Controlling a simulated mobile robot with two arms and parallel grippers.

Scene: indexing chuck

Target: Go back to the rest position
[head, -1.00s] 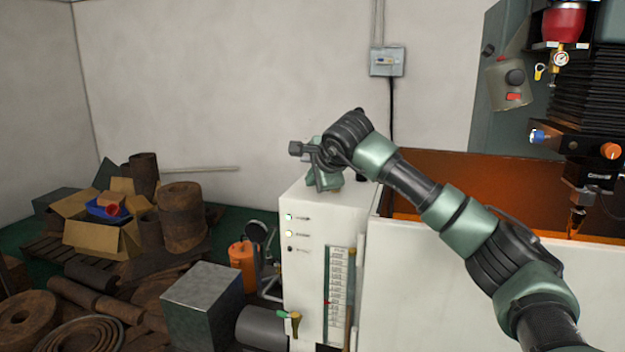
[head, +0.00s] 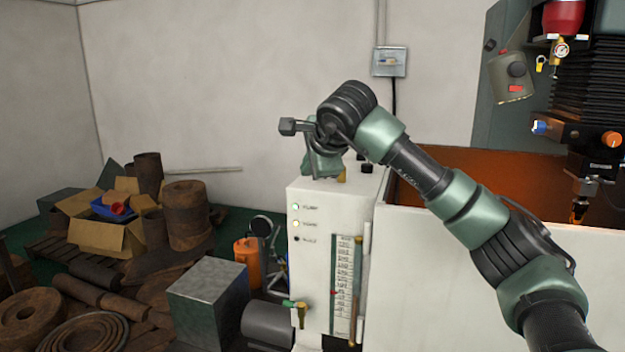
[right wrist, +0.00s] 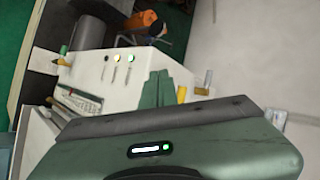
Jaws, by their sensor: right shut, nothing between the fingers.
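My right arm comes in from the right. Its green gripper (head: 322,166) hangs from the dark wrist, pointing down over the top of the white cabinet (head: 318,212). In the right wrist view its two green fingers (right wrist: 157,88) lie side by side, closed, with nothing seen between them. The cabinet front with its lamps (right wrist: 118,58) shows past the fingertips. I cannot tell the exact gap between the fingertips and the cabinet top. My left gripper is not in view.
A machine with a white front panel (head: 450,270) and orange-brown inside stands under my right forearm. A brass fitting and dark knobs sit on the cabinet top. A metal block (head: 207,300), rusty cylinders (head: 187,215) and cardboard boxes (head: 95,235) fill the left floor.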

